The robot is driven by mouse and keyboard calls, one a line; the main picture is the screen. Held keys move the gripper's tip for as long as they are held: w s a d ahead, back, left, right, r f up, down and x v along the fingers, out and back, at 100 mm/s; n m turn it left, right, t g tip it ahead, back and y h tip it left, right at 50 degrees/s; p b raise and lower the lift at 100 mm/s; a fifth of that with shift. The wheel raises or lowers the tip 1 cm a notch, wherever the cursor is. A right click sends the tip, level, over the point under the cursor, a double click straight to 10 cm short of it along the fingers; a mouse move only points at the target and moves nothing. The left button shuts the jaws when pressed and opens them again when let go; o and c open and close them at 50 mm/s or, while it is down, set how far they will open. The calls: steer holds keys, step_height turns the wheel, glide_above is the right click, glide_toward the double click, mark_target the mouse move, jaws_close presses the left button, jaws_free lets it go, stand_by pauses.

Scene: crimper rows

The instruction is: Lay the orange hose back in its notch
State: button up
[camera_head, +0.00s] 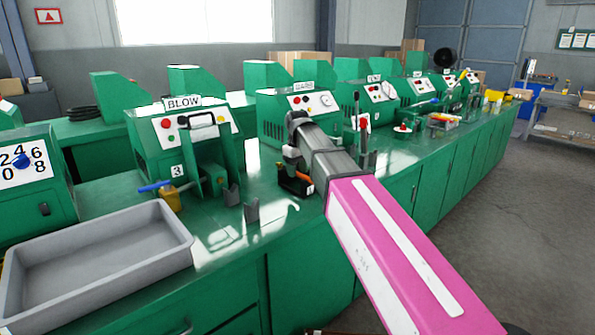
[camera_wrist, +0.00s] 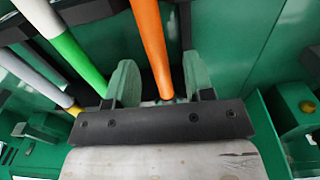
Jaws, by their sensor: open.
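In the wrist view the orange hose (camera_wrist: 150,40) runs from the top edge down between the two green fingers of my gripper (camera_wrist: 160,88). The fingers are open, one on each side of the hose, with a gap visible on both sides. The hose's lower end passes out of sight behind the dark bar of my gripper. I cannot make out the notch.
A green hose with a white part (camera_wrist: 75,50) and a pale hose with a yellow part (camera_wrist: 40,80) lie left of my gripper. The head view shows a green bench (camera_head: 225,265), a grey tray (camera_head: 95,265), a machine marked BLOW (camera_head: 165,135) and several more machines behind.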

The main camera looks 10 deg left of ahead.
step_height(320, 180, up, 11)
steer(key=shift+f, duration=0.2)
stand_by(0.6)
